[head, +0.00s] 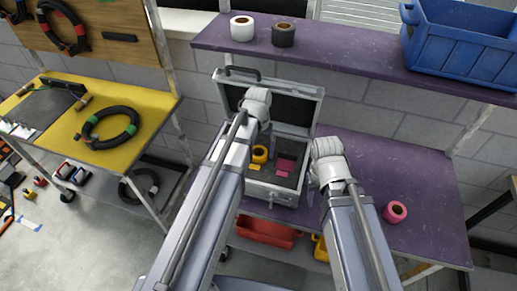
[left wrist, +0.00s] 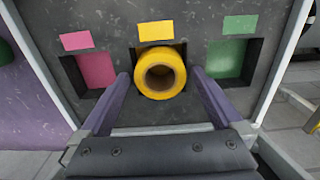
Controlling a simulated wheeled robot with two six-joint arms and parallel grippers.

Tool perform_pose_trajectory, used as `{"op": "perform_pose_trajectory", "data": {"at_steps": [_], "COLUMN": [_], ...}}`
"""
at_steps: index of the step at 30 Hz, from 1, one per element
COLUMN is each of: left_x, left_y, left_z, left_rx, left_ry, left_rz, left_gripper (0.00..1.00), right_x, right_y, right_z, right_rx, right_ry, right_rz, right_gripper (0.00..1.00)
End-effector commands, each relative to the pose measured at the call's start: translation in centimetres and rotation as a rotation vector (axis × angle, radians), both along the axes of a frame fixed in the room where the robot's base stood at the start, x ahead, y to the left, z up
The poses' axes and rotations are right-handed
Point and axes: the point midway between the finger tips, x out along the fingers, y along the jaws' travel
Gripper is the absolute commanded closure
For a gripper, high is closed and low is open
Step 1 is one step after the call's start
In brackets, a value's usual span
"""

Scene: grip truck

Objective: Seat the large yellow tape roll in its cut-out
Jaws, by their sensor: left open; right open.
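The large yellow tape roll (left wrist: 143,78) lies at the middle cut-out (left wrist: 184,50) of the dark foam insert, under a yellow label (left wrist: 156,30). Dark edges of the cut-out show beside the roll; I cannot tell how deep it sits. The roll also shows in the open case in the head view (head: 260,154). My left gripper (left wrist: 161,74) is open, with one finger on each side of the roll and small gaps visible. Its fingers are hidden in the head view. My right gripper (head: 312,193) is open at the case's right side, partly hidden by its wrist.
The silver case (head: 272,192) stands open on the purple bench (head: 432,190). Pink (left wrist: 97,69) and green (left wrist: 226,58) cut-outs flank the middle one. A pink roll (head: 395,212) lies on the bench at right. White (head: 242,30) and dark (head: 283,36) rolls stand on the shelf above.

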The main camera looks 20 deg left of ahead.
Motion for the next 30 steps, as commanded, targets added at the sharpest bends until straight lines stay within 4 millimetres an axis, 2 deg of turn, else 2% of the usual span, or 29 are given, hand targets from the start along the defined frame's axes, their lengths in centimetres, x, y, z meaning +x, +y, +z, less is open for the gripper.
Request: {"op": "perform_pose_trajectory", "data": {"at_steps": [8,24,30], "left_x": [0.0,0.0,0.0], "left_y": [0.0,0.0,0.0], "left_z": [1.0,7.5,7.9], "left_rx": [0.0,0.0,0.0], "left_ry": [0.0,0.0,0.0], "left_rz": [0.0,0.0,0.0], "left_gripper": [0.0,0.0,0.0], "right_x": [0.0,0.0,0.0], "right_y": [0.0,0.0,0.0], "right_z": [1.0,7.4,7.9], "right_rx": [0.0,0.0,0.001], "right_ry": [0.0,0.0,0.0], "right_rz": [0.0,0.0,-0.001], "right_gripper": [0.5,0.5,0.5]}}
